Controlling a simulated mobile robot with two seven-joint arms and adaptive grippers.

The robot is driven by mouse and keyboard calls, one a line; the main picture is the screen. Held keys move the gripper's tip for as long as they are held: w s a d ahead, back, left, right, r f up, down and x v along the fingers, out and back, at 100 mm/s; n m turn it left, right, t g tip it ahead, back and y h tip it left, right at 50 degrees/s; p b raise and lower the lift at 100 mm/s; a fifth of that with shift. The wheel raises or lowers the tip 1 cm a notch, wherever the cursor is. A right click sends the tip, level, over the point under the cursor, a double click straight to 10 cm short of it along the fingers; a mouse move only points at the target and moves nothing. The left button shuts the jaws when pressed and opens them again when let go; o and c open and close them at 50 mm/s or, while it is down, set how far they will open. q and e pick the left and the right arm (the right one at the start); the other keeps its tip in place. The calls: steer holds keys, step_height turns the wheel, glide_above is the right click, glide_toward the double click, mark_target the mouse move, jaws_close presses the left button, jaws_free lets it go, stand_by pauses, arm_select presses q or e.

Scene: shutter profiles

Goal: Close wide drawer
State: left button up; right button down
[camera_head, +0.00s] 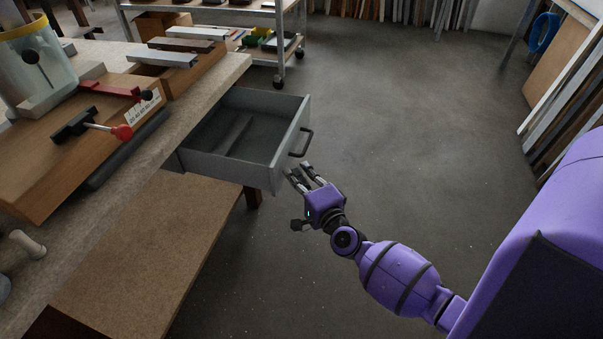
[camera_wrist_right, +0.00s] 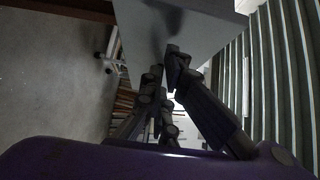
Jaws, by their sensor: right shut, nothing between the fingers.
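The wide drawer (camera_head: 225,169) is a grey metal box pulled out from under the workbench in the head view. It stands open, and its inside looks empty apart from a low divider. Its dark bar handle (camera_head: 307,142) is on the front panel at the right. My right gripper (camera_head: 300,172) is beside the near end of the front panel, close to the handle, with nothing held. In the right wrist view its fingers (camera_wrist_right: 170,62) are close together in front of a grey panel (camera_wrist_right: 195,28), which seems to be the drawer front. Whether they touch it is unclear. My left gripper is out of view.
The workbench top (camera_head: 160,165) carries a wooden board (camera_head: 60,165) with a red-handled clamp, and light metal profiles. A lower wooden shelf (camera_head: 140,250) lies beneath. A wheeled cart (camera_head: 285,50) stands behind. The grey floor right of the drawer is clear.

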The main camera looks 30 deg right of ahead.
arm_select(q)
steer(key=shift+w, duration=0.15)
